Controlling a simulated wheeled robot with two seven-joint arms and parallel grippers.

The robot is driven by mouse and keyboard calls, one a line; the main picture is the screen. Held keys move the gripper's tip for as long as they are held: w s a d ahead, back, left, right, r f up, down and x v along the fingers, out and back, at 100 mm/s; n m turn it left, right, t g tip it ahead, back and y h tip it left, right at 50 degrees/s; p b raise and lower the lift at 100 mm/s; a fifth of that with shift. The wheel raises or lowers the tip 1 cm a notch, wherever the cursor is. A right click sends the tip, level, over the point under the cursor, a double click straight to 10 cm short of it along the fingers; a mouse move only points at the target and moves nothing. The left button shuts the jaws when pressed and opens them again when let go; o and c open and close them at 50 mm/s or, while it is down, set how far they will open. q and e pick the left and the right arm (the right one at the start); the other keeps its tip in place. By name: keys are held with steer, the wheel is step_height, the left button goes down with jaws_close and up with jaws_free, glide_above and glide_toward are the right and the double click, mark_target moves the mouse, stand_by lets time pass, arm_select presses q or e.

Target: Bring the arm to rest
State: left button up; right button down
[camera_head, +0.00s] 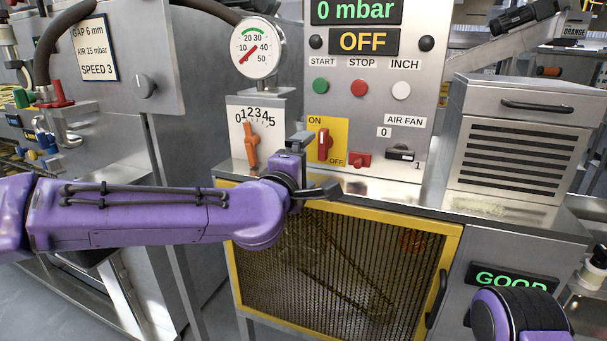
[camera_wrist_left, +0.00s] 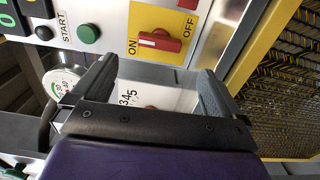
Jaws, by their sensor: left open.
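My left arm comes in from the left in the head view. Its gripper (camera_head: 316,165) is in front of the panel's lower edge, just below the red ON/OFF switch (camera_head: 323,144). In the left wrist view the two dark fingers (camera_wrist_left: 155,80) are spread, with nothing held between them. The red switch (camera_wrist_left: 159,43) shows beyond the fingertips there, and its handle stands upright in the head view. My right arm (camera_head: 520,312) shows only as a purple and black part at the lower right; its gripper is out of frame.
An orange lever (camera_head: 251,146) on a numbered scale is left of the gripper. A yellow-framed mesh guard (camera_head: 340,262) lies below it. The AIR FAN switch (camera_head: 402,152) and a vented steel box (camera_head: 520,140) are to the right. Displays read 0 mbar, OFF and GOOD.

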arm_select(q)
steer(key=shift+s+a, duration=0.2)
steer(key=shift+s, duration=0.5)
steer(key=s+a+f+m+g+y, duration=0.1)
steer(key=s+a+f+g+y, duration=0.2)
steer(key=f, duration=1)
steer(key=s+a+f+m+g+y, duration=0.15)
steer(key=s+a+f, duration=0.3)
steer(key=f, duration=0.85)
steer(key=s+a+f+m+g+y, duration=0.1)
steer(key=s+a+f+m+g, duration=0.3)
steer(key=f, duration=0.9)
steer(key=s+a+f+g+y, duration=0.1)
steer(key=s+a+f, duration=0.4)
steer(key=s, duration=0.4)
steer(key=s+a+f+m+g+y, duration=0.1)
steer(key=s+a+f+g, duration=0.1)
steer(key=s+a+f, duration=0.3)
steer(key=s+a+f+g+y, duration=0.1)
steer(key=s+a+f, duration=0.4)
steer(key=s, duration=0.7)
step_height(320, 180, down, 2)
steer(key=shift+s+a+f+g, duration=0.1)
steer(key=shift+s+a+g, duration=0.1)
steer(key=shift+s+g, duration=0.4)
